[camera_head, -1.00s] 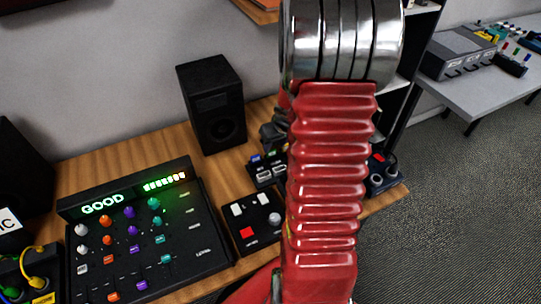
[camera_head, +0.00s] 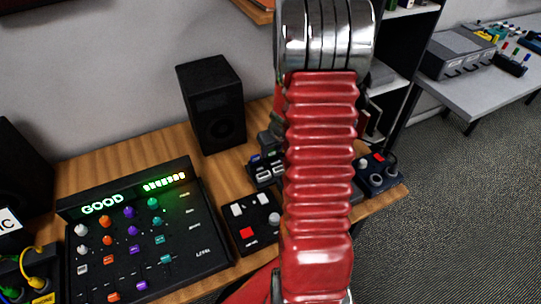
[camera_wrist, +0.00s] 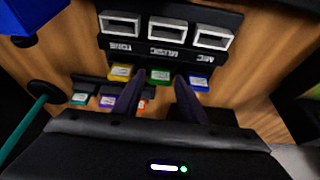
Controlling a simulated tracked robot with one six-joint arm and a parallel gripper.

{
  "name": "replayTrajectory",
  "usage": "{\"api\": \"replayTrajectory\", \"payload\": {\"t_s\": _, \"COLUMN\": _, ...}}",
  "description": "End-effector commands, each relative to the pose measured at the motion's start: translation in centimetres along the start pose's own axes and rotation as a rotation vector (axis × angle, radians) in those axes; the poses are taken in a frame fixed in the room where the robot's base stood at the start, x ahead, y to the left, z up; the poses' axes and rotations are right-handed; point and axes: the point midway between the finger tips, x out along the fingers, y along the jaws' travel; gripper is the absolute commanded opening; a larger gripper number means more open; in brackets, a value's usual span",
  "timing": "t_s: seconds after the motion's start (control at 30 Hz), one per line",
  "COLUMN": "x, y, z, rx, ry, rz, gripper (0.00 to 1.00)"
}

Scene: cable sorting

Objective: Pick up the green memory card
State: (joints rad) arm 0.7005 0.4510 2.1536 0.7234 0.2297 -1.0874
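In the wrist view, the green memory card (camera_wrist: 160,76) lies in a row below a black slotted block (camera_wrist: 170,52), between a yellow card (camera_wrist: 121,73) and a blue card (camera_wrist: 198,82). My gripper (camera_wrist: 159,82) is open, its two dark fingers reaching toward the green card. In the picture the card shows in the gap between the fingertips; whether they touch it I cannot tell. In the head view my red arm hides the gripper, and I cannot make out the green card.
A teal card (camera_wrist: 80,98), a purple card (camera_wrist: 108,101) and a partly hidden orange card (camera_wrist: 141,104) lie closer to my gripper. In the head view, a mixing console (camera_head: 140,235) reading "GOOD", a black speaker (camera_head: 211,104) and a small control box (camera_head: 252,222) stand on the wooden desk (camera_head: 115,160).

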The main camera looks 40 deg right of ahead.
Motion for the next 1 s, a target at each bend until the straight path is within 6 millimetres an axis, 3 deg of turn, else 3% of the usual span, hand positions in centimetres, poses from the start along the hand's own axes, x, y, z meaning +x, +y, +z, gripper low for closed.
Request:
{"api": "replayTrajectory", "payload": {"t_s": 0.43, "x": -0.02, "y": -0.04, "z": -0.02, "rx": -0.001, "ry": 0.0, "rz": 0.0, "gripper": 0.37}}
{"api": "replayTrajectory", "payload": {"t_s": 0.87, "x": -0.02, "y": -0.06, "z": -0.02, "rx": -0.001, "ry": 0.0, "rz": 0.0, "gripper": 0.07}}
{"api": "replayTrajectory", "payload": {"t_s": 1.0, "x": -0.02, "y": -0.06, "z": -0.03, "rx": -0.001, "ry": 0.0, "rz": 0.0, "gripper": 0.06}}
